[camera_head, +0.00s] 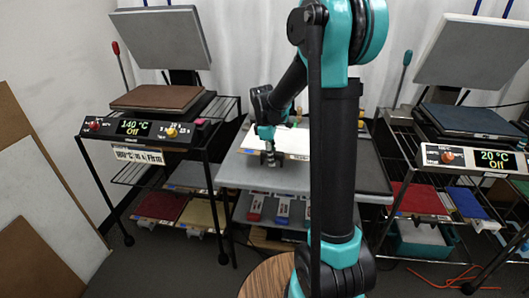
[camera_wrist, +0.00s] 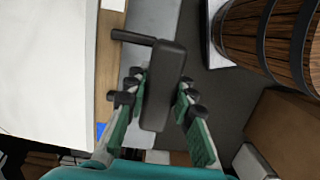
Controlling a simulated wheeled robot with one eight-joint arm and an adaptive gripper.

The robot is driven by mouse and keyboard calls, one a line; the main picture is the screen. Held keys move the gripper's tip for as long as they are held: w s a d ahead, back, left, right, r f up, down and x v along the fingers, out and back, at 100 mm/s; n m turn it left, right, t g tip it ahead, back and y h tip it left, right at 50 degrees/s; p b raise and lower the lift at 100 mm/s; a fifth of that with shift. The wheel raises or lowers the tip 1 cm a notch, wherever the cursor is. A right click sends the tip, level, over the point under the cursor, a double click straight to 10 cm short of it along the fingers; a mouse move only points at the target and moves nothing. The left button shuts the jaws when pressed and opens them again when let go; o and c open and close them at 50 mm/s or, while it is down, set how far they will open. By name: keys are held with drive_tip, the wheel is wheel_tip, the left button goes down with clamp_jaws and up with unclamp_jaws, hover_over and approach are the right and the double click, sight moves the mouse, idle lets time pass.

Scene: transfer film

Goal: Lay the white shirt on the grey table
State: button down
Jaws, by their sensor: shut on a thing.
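A flat white piece, seemingly the white shirt (camera_head: 290,138), lies over the grey table (camera_head: 232,172), behind and right of my gripper, partly hidden by my arm. In the wrist view the white piece (camera_wrist: 48,60) fills the left side, with a tan wooden edge (camera_wrist: 108,60) beside it. My gripper (camera_head: 270,158) points down over the table. In the wrist view my gripper (camera_wrist: 158,92) is shut on a dark grey handle (camera_wrist: 162,85) with a short side peg. I cannot tell whether the handle is joined to the wooden edge.
A press reading 140 °C (camera_head: 160,97) stands at left, another reading 20 °C (camera_head: 460,118) at right. Red-, white- and blue-marked items lie on the shelf below the table. A wooden barrel (camera_wrist: 245,30) is close in the wrist view. Orange cable (camera_head: 440,280) lies on the floor.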

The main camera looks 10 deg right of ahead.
drive_tip(key=shift+w+a+n, duration=0.1)
drive_tip(key=shift+a+n, duration=0.15)
drive_tip(key=shift+n, duration=0.05)
drive_tip(key=shift+f, duration=4)
drive_tip(key=c, duration=1.2)
unclamp_jaws()
